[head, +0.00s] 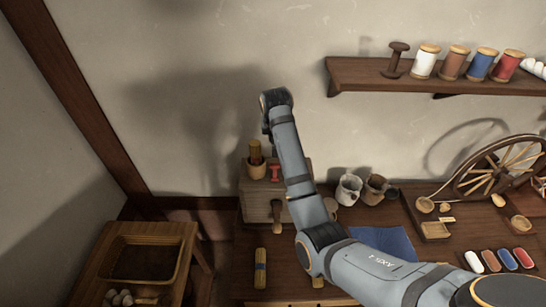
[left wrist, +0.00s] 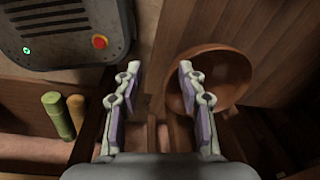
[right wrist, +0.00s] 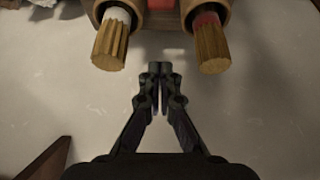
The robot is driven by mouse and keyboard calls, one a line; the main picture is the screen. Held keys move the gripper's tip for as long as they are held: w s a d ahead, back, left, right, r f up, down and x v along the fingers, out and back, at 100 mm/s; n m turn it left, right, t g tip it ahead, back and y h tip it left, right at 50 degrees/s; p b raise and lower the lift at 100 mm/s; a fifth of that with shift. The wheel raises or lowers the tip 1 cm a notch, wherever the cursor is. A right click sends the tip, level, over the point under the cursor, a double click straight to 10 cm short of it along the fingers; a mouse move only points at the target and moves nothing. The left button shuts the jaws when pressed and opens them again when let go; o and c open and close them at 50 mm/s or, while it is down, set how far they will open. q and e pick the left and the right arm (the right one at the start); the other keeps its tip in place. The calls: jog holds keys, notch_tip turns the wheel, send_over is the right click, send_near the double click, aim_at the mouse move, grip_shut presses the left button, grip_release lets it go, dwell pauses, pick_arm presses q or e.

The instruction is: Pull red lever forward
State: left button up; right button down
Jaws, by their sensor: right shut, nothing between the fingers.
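A small red lever (head: 276,172) stands on the pale box (head: 261,206) against the back wall, just left of my right forearm. In the right wrist view a red piece (right wrist: 162,4) shows at the top edge, between two wooden cups, cut off by the frame. My right gripper (right wrist: 161,72) is shut and empty, its tips apart from that red piece. In the head view its arm reaches up to the wall above the box and hides part of the box. My left gripper (left wrist: 158,80) is open and empty, and shows only in the left wrist view.
A cup with sticks (head: 256,168) stands left of the lever. In the right wrist view stick ends (right wrist: 112,40) stand out from the cups. Mugs (head: 348,189) stand right of the box. A brown bowl (left wrist: 212,78) and a grey panel with a red button (left wrist: 99,42) lie near my left gripper.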

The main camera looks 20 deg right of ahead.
aim_at(275, 172)
jog(key=p+x, duration=0.2)
jog(key=x, duration=0.8)
jog(key=shift+f+p, duration=0.1)
jog(key=shift+p, duration=0.25)
jog(key=s+p, duration=0.1)
jog(key=s+a+p, duration=0.1)
jog(key=s, duration=0.1)
jog(key=shift+f, duration=0.1)
jog(key=shift+s+p, duration=0.3)
jog(key=shift+s, duration=0.15)
pick_arm(q)
jog(key=r, duration=0.1)
jog(key=w+r, duration=0.1)
jog(key=r, duration=0.3)
jog(key=shift+w+a+r, duration=0.15)
jog(key=shift+w+a, duration=0.1)
jog(key=shift+a, duration=0.15)
pick_arm(e)
jog(key=shift+f, duration=0.15)
jog(key=shift+w+f, duration=0.1)
jog(key=shift+w, duration=0.05)
